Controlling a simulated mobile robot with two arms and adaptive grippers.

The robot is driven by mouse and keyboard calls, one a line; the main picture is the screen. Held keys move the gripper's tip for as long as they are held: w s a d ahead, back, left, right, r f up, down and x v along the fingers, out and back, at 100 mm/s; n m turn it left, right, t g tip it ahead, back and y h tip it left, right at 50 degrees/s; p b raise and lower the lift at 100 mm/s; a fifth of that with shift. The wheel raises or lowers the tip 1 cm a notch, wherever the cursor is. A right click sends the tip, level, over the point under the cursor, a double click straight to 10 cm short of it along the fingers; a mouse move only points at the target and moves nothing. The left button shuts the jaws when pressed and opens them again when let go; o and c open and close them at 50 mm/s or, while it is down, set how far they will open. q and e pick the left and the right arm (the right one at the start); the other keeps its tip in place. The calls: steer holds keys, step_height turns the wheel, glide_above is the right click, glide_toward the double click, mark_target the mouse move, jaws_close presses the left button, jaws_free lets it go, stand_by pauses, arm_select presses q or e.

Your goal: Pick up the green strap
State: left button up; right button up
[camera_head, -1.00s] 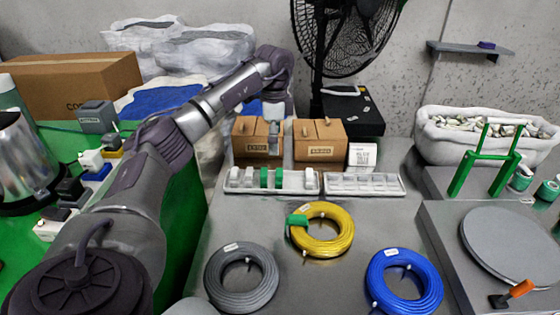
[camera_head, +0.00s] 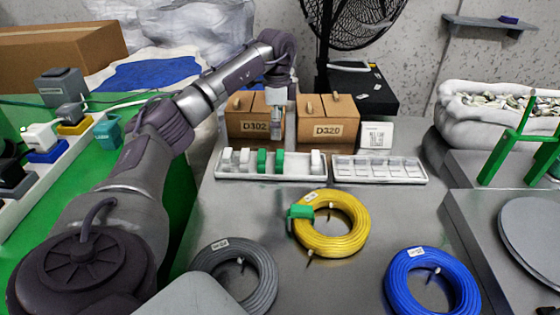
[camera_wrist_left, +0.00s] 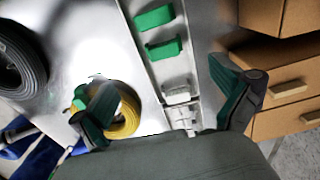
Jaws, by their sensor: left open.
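Two green straps, (camera_head: 262,161) and (camera_head: 278,161), stand side by side in the white tray (camera_head: 232,177), between white pieces. They also show in the left wrist view, (camera_wrist_left: 155,17) and (camera_wrist_left: 163,48). My left gripper (camera_head: 277,125) is above and behind the tray, in front of the drawer boxes. In the left wrist view its fingers (camera_wrist_left: 172,100) are wide apart with nothing between them, and the straps lie ahead of them, apart from both. Another green piece (camera_head: 299,212) sits on the left side of the yellow cable coil (camera_head: 345,243). My right gripper is not in view.
Brown drawer boxes, (camera_head: 245,120) and (camera_head: 328,122), stand close behind the tray. A second, clear-celled tray (camera_head: 378,178) is to its right. Grey (camera_head: 262,285) and blue (camera_head: 452,300) coils lie in front. A green stand (camera_head: 508,150) is at right.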

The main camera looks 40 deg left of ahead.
mark_target(280, 154)
arm_select(q)
step_height(280, 154, down, 8)
steer(key=shift+r+b, duration=0.2)
steer(key=shift+b, duration=0.15)
steer(key=f, duration=0.2)
steer(key=w+f, duration=0.1)
steer(key=f, duration=0.1)
steer(key=shift+d+f+b, duration=0.15)
steer(key=shift+b, duration=0.15)
steer(key=shift+f, duration=0.4)
steer(key=shift+s, duration=0.1)
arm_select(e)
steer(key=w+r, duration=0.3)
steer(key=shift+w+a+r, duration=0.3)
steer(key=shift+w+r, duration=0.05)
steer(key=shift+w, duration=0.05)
arm_select(q)
steer(key=shift+r, duration=0.1)
steer(key=c, duration=0.9)
